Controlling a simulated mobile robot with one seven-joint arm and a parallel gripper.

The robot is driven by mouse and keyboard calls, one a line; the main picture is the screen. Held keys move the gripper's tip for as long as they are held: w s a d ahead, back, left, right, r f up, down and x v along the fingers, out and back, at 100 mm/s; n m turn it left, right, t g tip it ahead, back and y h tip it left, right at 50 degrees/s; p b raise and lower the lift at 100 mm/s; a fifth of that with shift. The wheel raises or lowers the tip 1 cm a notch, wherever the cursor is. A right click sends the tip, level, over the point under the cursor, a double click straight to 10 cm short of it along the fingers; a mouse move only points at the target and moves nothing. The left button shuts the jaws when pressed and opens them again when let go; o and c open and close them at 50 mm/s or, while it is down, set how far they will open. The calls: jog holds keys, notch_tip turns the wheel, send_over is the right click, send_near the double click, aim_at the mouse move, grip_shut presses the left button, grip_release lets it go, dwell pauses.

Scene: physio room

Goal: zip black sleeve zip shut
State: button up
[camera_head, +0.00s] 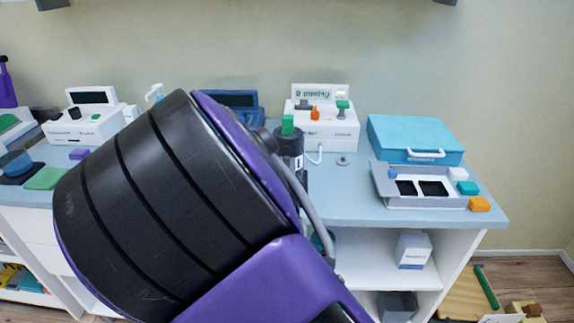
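No black sleeve or zip can be made out for certain. My own large black and purple arm link fills the left middle of the head view and hides much of the counter (345,205). A small dark upright thing (290,146) with a green block at its top stands just right of the arm, partly covered by it. I cannot tell what it is. My gripper does not show.
A white device (327,133) with coloured knobs stands behind the dark thing. A blue case (415,137) and a grey tray (398,202) with two dark recesses sit at right. An orange block (479,204) lies near the right edge. Another white device (88,128) stands at left.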

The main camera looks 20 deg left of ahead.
grip_shut()
dwell(1.0)
notch_tip(320, 180, down, 7)
jog(key=shift+f+b, duration=0.1)
jog(key=shift+b, duration=0.85)
jog(key=o, duration=0.6)
grip_release()
jog(key=shift+o, duration=0.2)
